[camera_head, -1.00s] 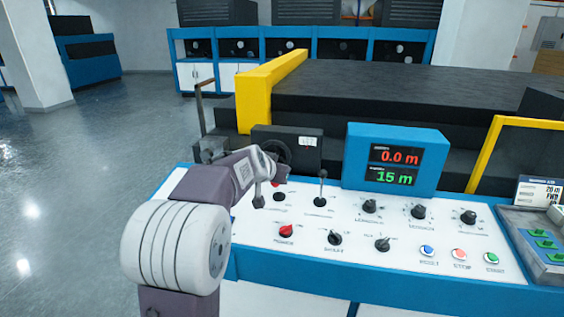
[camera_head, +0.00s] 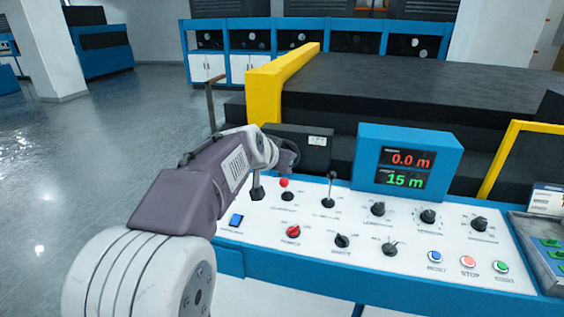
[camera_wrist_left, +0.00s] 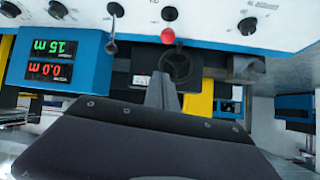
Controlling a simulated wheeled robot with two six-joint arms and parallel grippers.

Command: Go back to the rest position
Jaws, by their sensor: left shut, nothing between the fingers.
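My left arm rises from the lower left of the head view. I cannot tell the exact gap to the panel, but no knob or lever is held. My right gripper is in neither view.
The panel carries a red-knobbed lever (camera_head: 284,184), a black lever (camera_head: 330,188), several knobs, a blue switch (camera_head: 235,220) and buttons. The display (camera_head: 408,165) reads 0.0 m and 15 m. A yellow guard (camera_head: 268,90) stands behind. Open floor (camera_head: 100,150) lies left.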

